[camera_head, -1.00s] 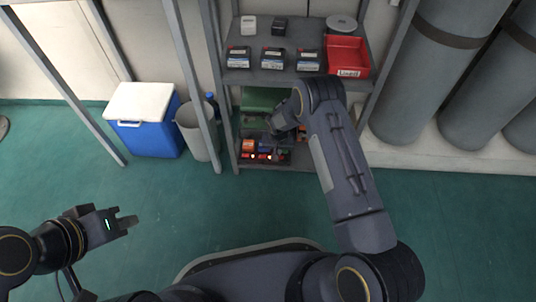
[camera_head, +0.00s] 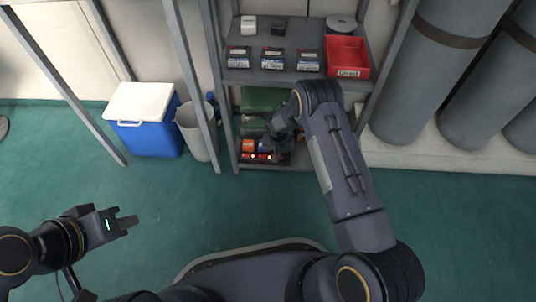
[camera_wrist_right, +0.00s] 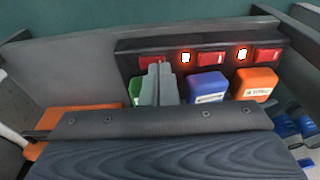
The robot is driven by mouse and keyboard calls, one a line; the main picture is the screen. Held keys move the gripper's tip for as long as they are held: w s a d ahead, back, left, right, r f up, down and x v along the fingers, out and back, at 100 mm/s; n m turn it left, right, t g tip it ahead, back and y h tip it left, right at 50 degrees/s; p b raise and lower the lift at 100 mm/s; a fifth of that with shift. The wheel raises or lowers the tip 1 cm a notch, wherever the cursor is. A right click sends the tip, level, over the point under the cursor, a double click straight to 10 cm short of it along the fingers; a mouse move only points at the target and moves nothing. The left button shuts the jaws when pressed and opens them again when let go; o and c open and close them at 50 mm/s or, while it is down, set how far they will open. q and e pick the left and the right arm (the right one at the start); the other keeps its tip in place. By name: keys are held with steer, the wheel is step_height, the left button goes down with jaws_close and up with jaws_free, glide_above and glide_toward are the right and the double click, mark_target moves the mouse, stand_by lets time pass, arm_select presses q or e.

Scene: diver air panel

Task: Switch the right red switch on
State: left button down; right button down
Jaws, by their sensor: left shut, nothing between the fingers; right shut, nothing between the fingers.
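The low switch panel (camera_wrist_right: 126,46) is dark with a row of red switches. The wrist view faces it from the opposite side to the head view, so the right switch (camera_wrist_right: 151,62) is leftmost there. The middle switch (camera_wrist_right: 213,58) and left switch (camera_wrist_right: 268,56) each show a bright lamp beside them. My right gripper (camera_wrist_right: 158,72) is shut and empty, its tips at the right switch and partly covering it. Contact and any lamp there cannot be made out. In the head view, my right gripper (camera_head: 279,143) hides the panel's right end. My left gripper (camera_head: 128,222) is shut over the floor.
Green, blue (camera_wrist_right: 207,88) and orange (camera_wrist_right: 254,84) blocks sit beside the panel. A shelf above holds several dark boxes (camera_head: 272,58) and a red bin (camera_head: 347,56). Rack posts flank the panel. A blue cooler (camera_head: 143,135) and grey bin (camera_head: 197,130) stand left. The front floor is clear.

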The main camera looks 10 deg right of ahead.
steer(key=shift+f, duration=0.3)
steer(key=shift+r, duration=0.15)
steer(key=shift+r+p, duration=1.95)
steer(key=shift+r, duration=1.5)
steer(key=shift+f, duration=0.1)
